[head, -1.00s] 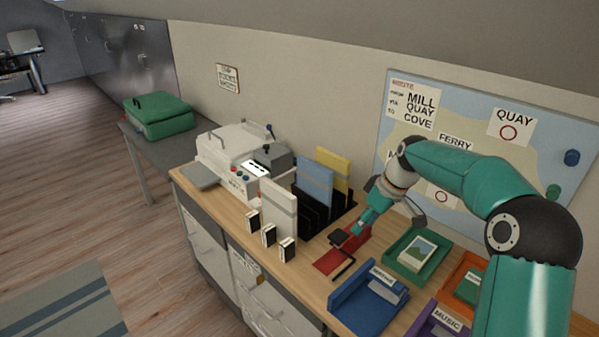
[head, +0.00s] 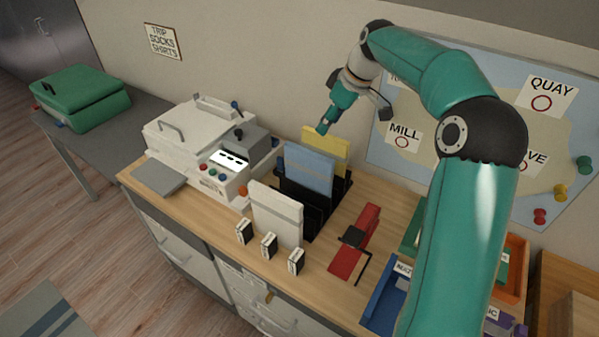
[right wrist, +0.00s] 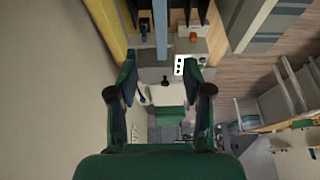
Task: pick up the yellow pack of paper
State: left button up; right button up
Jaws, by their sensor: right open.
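The yellow pack of paper (head: 335,147) stands upright at the back of a black rack (head: 318,214), behind the blue pack (head: 308,172). The blue pack hides much of its face. My right gripper (head: 324,129) is open and empty, close above the yellow pack's top edge in the head view. In the right wrist view the open fingers (right wrist: 160,72) show with nothing between them. The yellow pack (right wrist: 110,32) runs along the upper left there, beyond the left finger. The blue pack (right wrist: 160,28) shows as a thin strip at top centre. My left gripper is not in view.
A white pack (head: 276,214) stands at the rack's front, with several small dark boxes (head: 268,245) before it. A white machine (head: 190,135) is left of the rack. A red tool (head: 365,228) and a blue tray (head: 383,305) are right. The wall is close behind.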

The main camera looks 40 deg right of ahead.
send_near(309, 160)
jog(key=w+f, duration=0.1)
jog(key=f, duration=0.1)
jog(key=w+f, duration=0.2)
jog(key=shift+w+f+p, duration=0.1)
jog(key=shift+f+p, duration=0.25)
jog(key=shift+p, duration=0.05)
jog(key=shift+s+p+x, duration=0.15)
jog(key=shift+p+x, duration=0.3)
jog(key=shift+x, duration=0.9)
jog(key=shift+s+p+x, duration=0.1)
jog(key=shift+p+x, duration=0.3)
jog(key=shift+x, duration=0.9)
jog(key=shift+d+f, duration=0.1)
jog(key=shift+f, duration=0.1)
jog(key=shift+f+b, duration=0.2)
jog(key=shift+b, duration=0.2)
grip_shut()
